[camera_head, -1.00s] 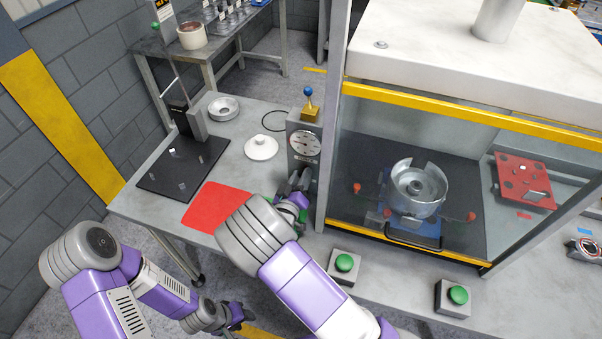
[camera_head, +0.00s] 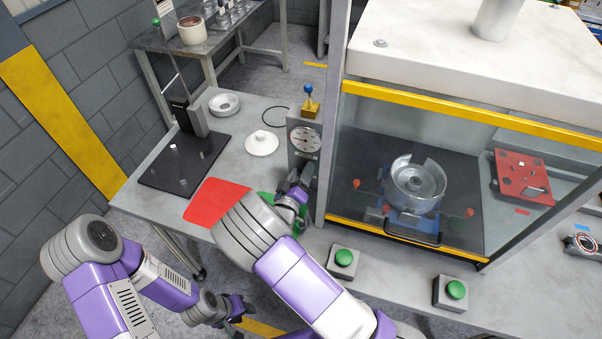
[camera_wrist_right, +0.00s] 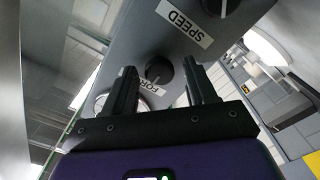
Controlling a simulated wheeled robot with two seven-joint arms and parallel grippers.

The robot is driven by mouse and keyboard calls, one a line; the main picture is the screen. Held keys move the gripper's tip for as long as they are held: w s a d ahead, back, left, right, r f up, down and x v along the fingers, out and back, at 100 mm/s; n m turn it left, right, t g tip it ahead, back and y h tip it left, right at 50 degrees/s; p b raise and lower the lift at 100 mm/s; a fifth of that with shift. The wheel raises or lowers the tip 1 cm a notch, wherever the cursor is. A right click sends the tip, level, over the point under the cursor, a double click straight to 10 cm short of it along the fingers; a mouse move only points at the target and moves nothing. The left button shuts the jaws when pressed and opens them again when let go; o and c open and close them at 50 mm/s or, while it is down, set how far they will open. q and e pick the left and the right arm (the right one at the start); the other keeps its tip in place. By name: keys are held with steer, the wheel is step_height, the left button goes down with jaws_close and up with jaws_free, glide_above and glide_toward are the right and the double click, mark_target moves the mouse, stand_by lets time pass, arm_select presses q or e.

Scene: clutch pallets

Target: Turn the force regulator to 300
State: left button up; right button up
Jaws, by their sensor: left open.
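The grey regulator box with a round dial gauge (camera_head: 304,140) stands on the table left of the glass cabinet. The numbers at its needle are too small to read. In the right wrist view, the black force knob (camera_wrist_right: 158,69) sits beside a partly hidden label starting "FOR". My right gripper (camera_wrist_right: 160,78) is open, its fingers on either side of this knob with gaps showing; it also appears in the head view (camera_head: 302,177), at the box's lower front. A second knob with a SPEED label (camera_wrist_right: 188,25) is above. My left gripper (camera_head: 238,308) is open and empty, low in front of the table.
The glass cabinet (camera_head: 400,110) stands close on the right with a metal drum (camera_head: 416,185) inside. Green buttons (camera_head: 344,257) sit in front of it. A red mat (camera_head: 217,202), a black plate (camera_head: 180,165) and a white lid-like disc (camera_head: 262,143) lie left of the box.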

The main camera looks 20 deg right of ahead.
steer(key=v, duration=0.7)
steer(key=shift+s+a, duration=0.15)
steer(key=shift+s, duration=0.05)
steer(key=shift+s, duration=0.1)
stand_by(0.5)
